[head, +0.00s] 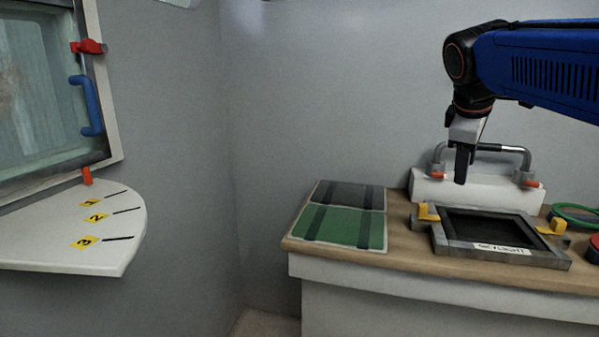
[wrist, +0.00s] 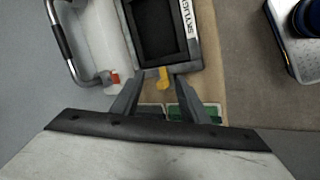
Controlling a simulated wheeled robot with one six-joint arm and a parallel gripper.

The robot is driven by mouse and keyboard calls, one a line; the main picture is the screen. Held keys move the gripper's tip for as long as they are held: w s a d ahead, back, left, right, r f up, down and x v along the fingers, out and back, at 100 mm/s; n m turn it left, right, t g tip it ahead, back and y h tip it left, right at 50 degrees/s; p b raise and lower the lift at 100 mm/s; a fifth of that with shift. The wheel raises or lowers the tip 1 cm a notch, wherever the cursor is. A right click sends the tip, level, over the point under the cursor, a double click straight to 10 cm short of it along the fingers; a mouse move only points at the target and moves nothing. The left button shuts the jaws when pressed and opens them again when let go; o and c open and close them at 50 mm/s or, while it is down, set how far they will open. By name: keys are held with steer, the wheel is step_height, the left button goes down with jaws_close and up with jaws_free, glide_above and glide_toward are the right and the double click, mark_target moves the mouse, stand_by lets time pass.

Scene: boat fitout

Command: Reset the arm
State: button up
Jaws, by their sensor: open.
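My gripper (head: 464,165) points down above the back of the wooden counter, in front of the white block with the metal handle. In the wrist view my gripper (wrist: 157,97) shows two dark fingers spread apart with nothing between them. My blue arm reaches in from the upper right of the head view. Below and beside the gripper lies a dark frame labelled SKYLIGHT (head: 505,251) with yellow clips. It also shows in the wrist view (wrist: 189,52).
The counter (head: 412,262) also holds a green and dark panel (head: 345,227) at left, a white block with a metal handle (head: 400,188), and a green ring (head: 577,216) at right. A white shelf with numbered tags (head: 60,238) and a window with a blue handle (head: 86,106) stand at left.

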steer(key=s+a+f+m+y, duration=0.1)
steer(key=s+a+f+m, duration=0.1)
steer(key=s+f, duration=0.5)
steer(key=s+a+f+m+y, duration=0.1)
steer(key=s+f+m, duration=0.3)
steer(key=s+f, duration=0.4)
steer(key=s+a+f+m+y, duration=0.1)
steer(key=s+a+f+m, duration=0.2)
steer(key=s+f, duration=0.4)
step_height(320, 180, down, 6)
steer(key=shift+s+a+r+m+y, duration=0.2)
steer(key=shift+s+a+m+y, duration=0.1)
steer(key=shift+a, duration=0.2)
stand_by(0.3)
